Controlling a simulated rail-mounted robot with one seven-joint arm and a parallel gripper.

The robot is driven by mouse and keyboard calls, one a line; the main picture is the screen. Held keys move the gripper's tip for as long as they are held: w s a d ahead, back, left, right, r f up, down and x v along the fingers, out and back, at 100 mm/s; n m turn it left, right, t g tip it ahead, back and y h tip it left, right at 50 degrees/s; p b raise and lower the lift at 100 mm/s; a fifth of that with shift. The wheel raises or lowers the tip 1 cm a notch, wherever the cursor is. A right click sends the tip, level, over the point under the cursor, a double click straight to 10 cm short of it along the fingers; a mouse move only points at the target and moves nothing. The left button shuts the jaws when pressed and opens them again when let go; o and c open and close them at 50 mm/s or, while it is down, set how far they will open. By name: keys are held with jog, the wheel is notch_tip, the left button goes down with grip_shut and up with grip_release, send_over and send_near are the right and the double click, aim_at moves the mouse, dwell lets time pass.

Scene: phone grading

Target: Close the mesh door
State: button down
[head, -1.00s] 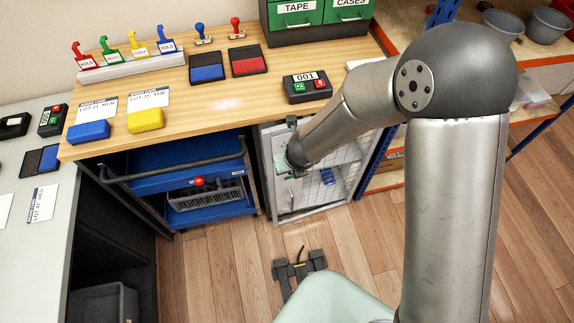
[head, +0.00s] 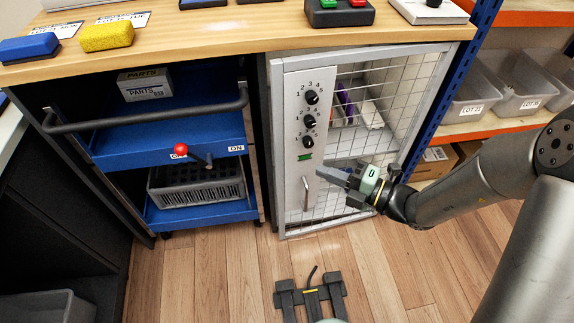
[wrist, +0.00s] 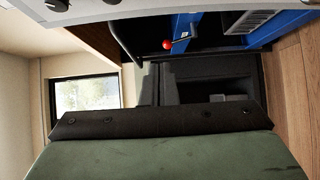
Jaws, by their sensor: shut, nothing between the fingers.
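The mesh door (head: 411,88) is a grey metal frame with wire mesh on the cabinet under the bench. To the left of its mesh is a grey panel (head: 291,130) with three black numbered dials, a green light (head: 305,156) and an upright handle (head: 307,194). The door looks about flush with the cabinet front, but I cannot tell whether it is fully shut. My gripper (head: 324,172) is shut and empty. It points left in front of the lower mesh, its tips near the panel's right edge, above and right of the handle. I cannot tell whether it touches.
A blue cart (head: 203,131) with a dark bar and red-knobbed lever (head: 181,150) stands left of the cabinet. A dark pedal-like device (head: 310,293) lies on the floor in front. Shelves with grey bins (head: 517,88) stand to the right. The floor before the cabinet is otherwise clear.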

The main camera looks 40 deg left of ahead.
aim_at(290, 133)
jog(key=shift+y, duration=0.3)
jog(key=shift+w+a+b+x, duration=0.1)
jog(key=shift+w+b+x, duration=0.5)
jog(key=shift+x, duration=1.45)
jog(key=shift+w+a+b+x, duration=0.1)
jog(key=shift+w+b+x, duration=0.5)
jog(key=shift+x, duration=1.45)
jog(key=shift+w+a+b+x, duration=0.1)
jog(key=shift+w+b+x, duration=0.2)
jog(key=shift+b+x, duration=1.15)
jog(key=shift+s+a+p, duration=0.1)
jog(key=shift+a+p, duration=0.5)
jog(key=shift+m+t, duration=0.6)
jog(key=shift+t, duration=0.3)
jog(key=w+a, duration=0.1)
jog(key=w+a+p, duration=0.1)
jog(key=a, duration=0.1)
jog(key=shift+w+a+r, duration=0.1)
jog(key=shift+a, duration=0.1)
jog(key=shift+w+a+r+t, duration=0.15)
jog(key=shift+w+a+t, duration=0.15)
jog(key=shift+a+t, duration=0.1)
